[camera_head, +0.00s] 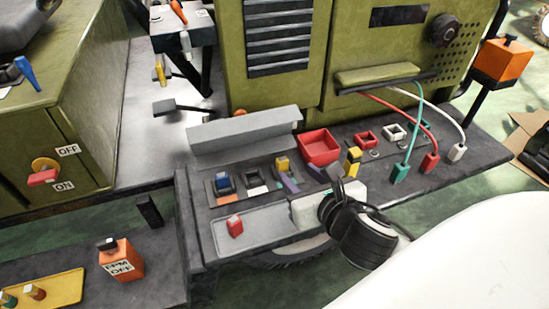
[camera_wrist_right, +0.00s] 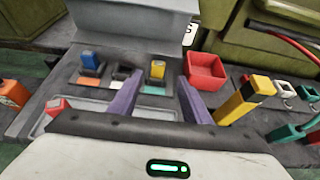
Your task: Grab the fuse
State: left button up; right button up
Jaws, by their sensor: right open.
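Several fuse-like blocks stand on the dark panel; I cannot tell which one is the task's fuse. A red block (camera_head: 235,227) stands on the pale grey tray (camera_head: 262,229). My right gripper (camera_head: 304,179) is open over the panel, just in front of the slot row. In the right wrist view its purple fingers (camera_wrist_right: 157,100) are apart and empty, with the yellow block (camera_wrist_right: 157,69) beyond the gap. My left gripper is not in view.
A red open box (camera_head: 320,148) and a tall yellow-and-black block (camera_head: 352,161) stand close to the right gripper. Red, green and white cables (camera_head: 415,110) run to plugs at the right. A grey sloped cover (camera_head: 243,135) rises behind the slots.

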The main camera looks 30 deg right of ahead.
aim_at(283, 160)
jog(key=x, duration=0.2)
jog(key=shift+w+d+f, duration=0.15)
jog(key=shift+w+f, duration=0.05)
jog(key=shift+w, duration=0.15)
jog(key=x, duration=0.5)
jog(key=shift+w+a+r, duration=0.1)
jog(key=shift+a+r, duration=0.15)
jog(key=shift+w+f, duration=0.1)
jog(key=shift+w, duration=0.05)
jog(key=shift+c, duration=1.1)
grip_shut()
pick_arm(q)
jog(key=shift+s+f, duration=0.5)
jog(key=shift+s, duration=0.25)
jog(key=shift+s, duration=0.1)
